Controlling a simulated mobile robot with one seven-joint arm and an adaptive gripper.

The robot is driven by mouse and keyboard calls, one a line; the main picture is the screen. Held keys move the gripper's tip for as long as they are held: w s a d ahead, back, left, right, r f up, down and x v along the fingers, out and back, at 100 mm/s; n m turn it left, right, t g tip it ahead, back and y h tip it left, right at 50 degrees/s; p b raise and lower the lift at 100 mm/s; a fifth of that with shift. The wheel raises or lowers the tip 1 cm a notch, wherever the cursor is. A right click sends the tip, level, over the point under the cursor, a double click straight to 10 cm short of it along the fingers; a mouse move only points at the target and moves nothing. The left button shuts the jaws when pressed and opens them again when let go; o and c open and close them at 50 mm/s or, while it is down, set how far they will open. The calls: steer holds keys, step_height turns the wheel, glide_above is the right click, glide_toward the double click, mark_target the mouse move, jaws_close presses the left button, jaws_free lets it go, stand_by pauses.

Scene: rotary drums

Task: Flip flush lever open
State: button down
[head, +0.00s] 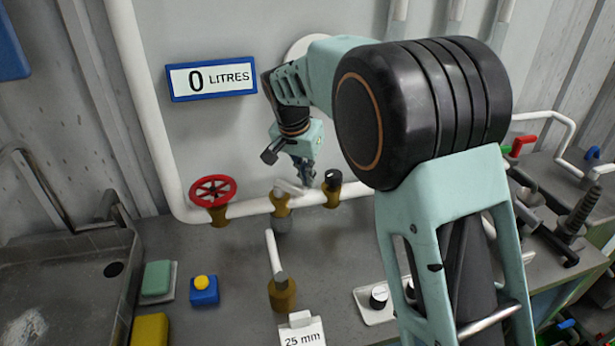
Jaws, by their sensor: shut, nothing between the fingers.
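My gripper (305,178) points down in front of the wall pipe, with its fingers together and empty. Just below and left of it, a short white lever (290,188) sits on a brass valve (281,205) on the white pipe. The fingertips are close to this lever; I cannot tell whether they touch. A second, longer white lever (272,252) stands up and tilts slightly on a brass base (282,295) on the counter nearer to me. No label in view says which lever is the flush lever.
A red handwheel (212,190) is left on the pipe, and a black-topped brass fitting (333,188) is right of my gripper. A "0 LITRES" display (211,78) hangs above. A "25 mm" tag (302,332) stands in front. A sink (75,270) is at left. My arm hides the right-centre counter.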

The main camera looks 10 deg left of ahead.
mark_target(304, 194)
steer(key=s+m, duration=0.2)
steer(key=shift+a+m+h, duration=0.2)
steer(key=shift+m+h, duration=0.2)
steer(key=m, duration=0.1)
steer(key=s+m, duration=0.1)
steer(key=shift+s+a+m+g+h, duration=0.25)
steer(key=shift+a+m+g+h, duration=0.05)
steer(key=shift+m+g+h, duration=0.1)
steer(key=s+a+m, duration=0.1)
steer(key=s+m+p, duration=0.1)
steer(key=m, duration=0.1)
steer(key=shift+s+a+g+h, duration=0.15)
steer(key=shift+a+g+h, duration=0.15)
steer(key=shift+a+g, duration=0.1)
steer(key=shift+a, duration=0.1)
steer(key=shift+r, duration=0.1)
